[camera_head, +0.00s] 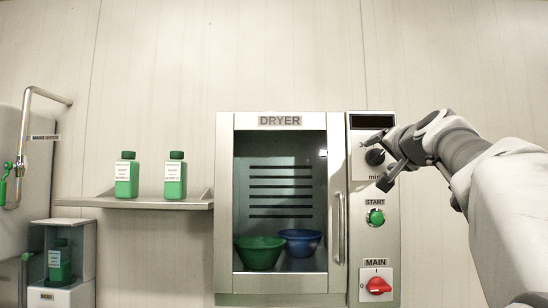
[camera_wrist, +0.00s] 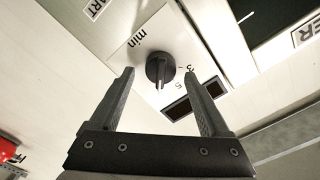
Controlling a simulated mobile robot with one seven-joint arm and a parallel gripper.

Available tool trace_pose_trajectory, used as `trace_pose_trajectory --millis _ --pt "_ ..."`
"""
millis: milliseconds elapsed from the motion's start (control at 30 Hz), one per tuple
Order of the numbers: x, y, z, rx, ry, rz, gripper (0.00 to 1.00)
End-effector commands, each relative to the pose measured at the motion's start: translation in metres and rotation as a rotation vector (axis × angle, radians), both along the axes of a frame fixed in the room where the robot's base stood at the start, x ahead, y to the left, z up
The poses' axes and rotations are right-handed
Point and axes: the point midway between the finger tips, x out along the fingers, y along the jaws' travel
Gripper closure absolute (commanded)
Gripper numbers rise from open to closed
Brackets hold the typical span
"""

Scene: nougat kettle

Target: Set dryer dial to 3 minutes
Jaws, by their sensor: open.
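The dryer (camera_head: 224,200) stands in the middle of the head view, with its control panel (camera_head: 390,235) on the right. The black round dial (camera_head: 375,157) sits on this panel under a dark display, partly hidden by my gripper (camera_head: 376,164). In the wrist view the dial (camera_wrist: 158,67) shows between the fingertips of my gripper (camera_wrist: 160,72). Its ridge points down in that picture. My gripper is open, with one finger on each side of the dial; contact cannot be told.
Below the dial are a green START button (camera_head: 375,217) and a red MAIN switch (camera_head: 378,286). The dryer door handle (camera_head: 340,228) stands out left of the panel. Green (camera_head: 258,252) and blue (camera_head: 300,241) bowls sit inside. Green bottles stand on a shelf (camera_head: 140,201) at left.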

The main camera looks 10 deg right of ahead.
Motion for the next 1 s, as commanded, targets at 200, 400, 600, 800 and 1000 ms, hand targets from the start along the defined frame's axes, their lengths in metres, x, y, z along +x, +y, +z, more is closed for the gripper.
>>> trace_pose_trajectory --millis 200,400,600,800,1000 --pt "0.0002 -0.0008 0.0000 0.000 0.000 0.000 0.20" --pt "0.0003 -0.0008 0.0000 0.000 0.000 0.000 0.20" --pt "0.0002 -0.0007 0.0001 0.000 0.000 0.000 0.41" --pt "0.0002 -0.0007 0.0001 0.000 0.000 0.000 0.77" --pt "0.0002 -0.0007 0.0001 -0.001 0.000 0.000 1.00"
